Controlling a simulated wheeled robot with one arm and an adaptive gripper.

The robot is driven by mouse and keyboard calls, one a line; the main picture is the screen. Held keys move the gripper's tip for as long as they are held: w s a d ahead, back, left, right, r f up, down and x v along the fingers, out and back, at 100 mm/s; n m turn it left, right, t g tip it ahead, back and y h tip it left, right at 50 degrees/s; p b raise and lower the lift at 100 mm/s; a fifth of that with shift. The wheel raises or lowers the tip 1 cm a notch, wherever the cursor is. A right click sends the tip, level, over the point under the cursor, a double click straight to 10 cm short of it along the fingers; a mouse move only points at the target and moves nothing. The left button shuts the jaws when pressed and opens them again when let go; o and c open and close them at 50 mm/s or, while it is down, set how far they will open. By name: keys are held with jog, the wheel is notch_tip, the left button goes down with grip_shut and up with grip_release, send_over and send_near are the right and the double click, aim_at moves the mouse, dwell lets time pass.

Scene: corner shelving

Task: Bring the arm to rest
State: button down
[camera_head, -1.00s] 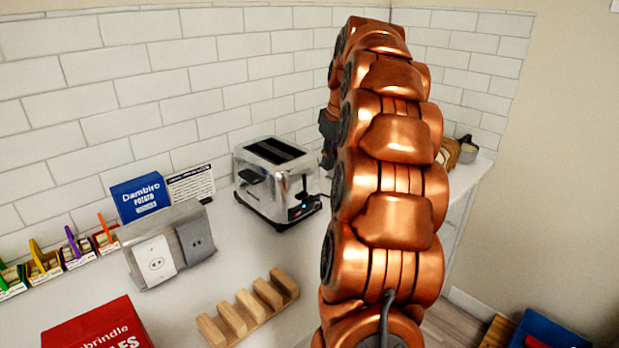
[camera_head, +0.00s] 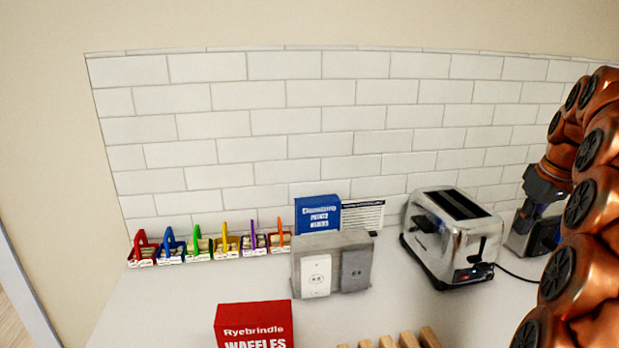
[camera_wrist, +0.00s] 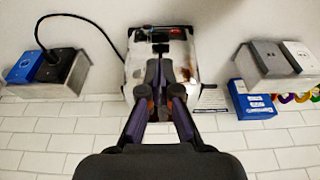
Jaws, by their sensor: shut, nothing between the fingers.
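My copper-coloured arm (camera_head: 590,210) fills the right edge of the head view, with its dark wrist end (camera_head: 545,185) near the tiled wall, right of the toaster. My gripper (camera_wrist: 160,66) points forward in the wrist view; its purple-and-black fingers are together and hold nothing. In that upside-down view, the fingers overlap the chrome toaster (camera_wrist: 185,65). Whether they touch it cannot be told. The toaster also shows on the counter in the head view (camera_head: 440,240). The fingertips are not visible in the head view.
A grey outlet box (camera_head: 330,265), a blue box (camera_head: 317,214) and a red waffles box (camera_head: 255,325) stand on the counter (camera_head: 170,310). Several small colourful holders (camera_head: 198,246) line the wall. A wooden rack (camera_head: 405,342) is at the bottom. Another outlet box (camera_wrist: 45,88) stands beyond the toaster.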

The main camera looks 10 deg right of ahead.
jog(key=s+a+f+g, duration=0.1)
jog(key=s+a+f, duration=0.1)
jog(key=a, duration=0.7)
jog(key=s+a+f+y, duration=0.1)
jog(key=a+f, duration=0.1)
jog(key=a, duration=0.6)
jog(key=s+a+f+g, duration=0.1)
jog(key=s+a+f, duration=0.15)
jog(key=a, duration=0.65)
jog(key=s+a+f+g, duration=0.1)
jog(key=s+a+f, duration=0.2)
jog(key=s, duration=0.3)
jog(key=s+a+f, duration=0.4)
jog(key=s, duration=0.2)
jog(key=s+a+f+g+h, duration=0.1)
jog(key=s+a+f, duration=0.3)
jog(key=s, duration=0.3)
jog(key=shift+a+f+g, duration=0.15)
jog(key=shift+f+g, duration=0.05)
jog(key=shift+g, duration=0.1)
